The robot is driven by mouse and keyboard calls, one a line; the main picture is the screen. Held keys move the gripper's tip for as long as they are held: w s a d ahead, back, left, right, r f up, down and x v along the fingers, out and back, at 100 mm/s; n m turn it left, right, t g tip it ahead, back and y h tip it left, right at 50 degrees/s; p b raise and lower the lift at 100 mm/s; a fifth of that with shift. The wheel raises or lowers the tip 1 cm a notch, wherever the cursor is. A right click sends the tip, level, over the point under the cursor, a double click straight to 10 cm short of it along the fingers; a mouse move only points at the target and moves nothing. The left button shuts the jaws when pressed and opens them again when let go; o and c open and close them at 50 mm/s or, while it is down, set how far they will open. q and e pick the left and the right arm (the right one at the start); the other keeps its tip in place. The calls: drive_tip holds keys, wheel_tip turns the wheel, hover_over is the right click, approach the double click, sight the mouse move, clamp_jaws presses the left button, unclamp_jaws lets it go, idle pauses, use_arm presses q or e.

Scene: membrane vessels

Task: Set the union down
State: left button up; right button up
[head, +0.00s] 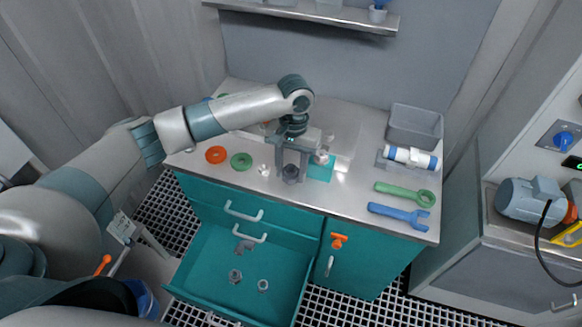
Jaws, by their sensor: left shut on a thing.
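My left gripper (291,170) points down over the middle of the steel worktop (340,193). It is shut on a dark grey round fitting, which looks like the union (291,175). The union is low between the fingers, at or just above the worktop; I cannot tell whether it touches. A teal pad (321,171) lies just right of the gripper, partly hidden by it.
An orange ring (215,155), a green ring (241,161) and a small white fitting (264,170) lie left. A white-and-blue cylinder (410,157), green wrench (404,193), blue wrench (399,215) and grey bin (414,127) are right. An open drawer (205,262) holds metal parts.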

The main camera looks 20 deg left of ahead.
use_arm(q)
drive_tip(key=shift+f, duration=0.2)
drive_tip(key=o, duration=1.1)
drive_tip(key=shift+c, duration=0.2)
drive_tip(key=shift+w+r+b, duration=0.15)
drive_tip(key=shift+r+b, duration=0.15)
drive_tip(key=shift+r, duration=0.35)
wheel_tip(320, 180, up, 11)
drive_tip(key=w+b, duration=0.1)
drive_tip(key=b, duration=0.2)
drive_tip(key=shift+w, duration=0.1)
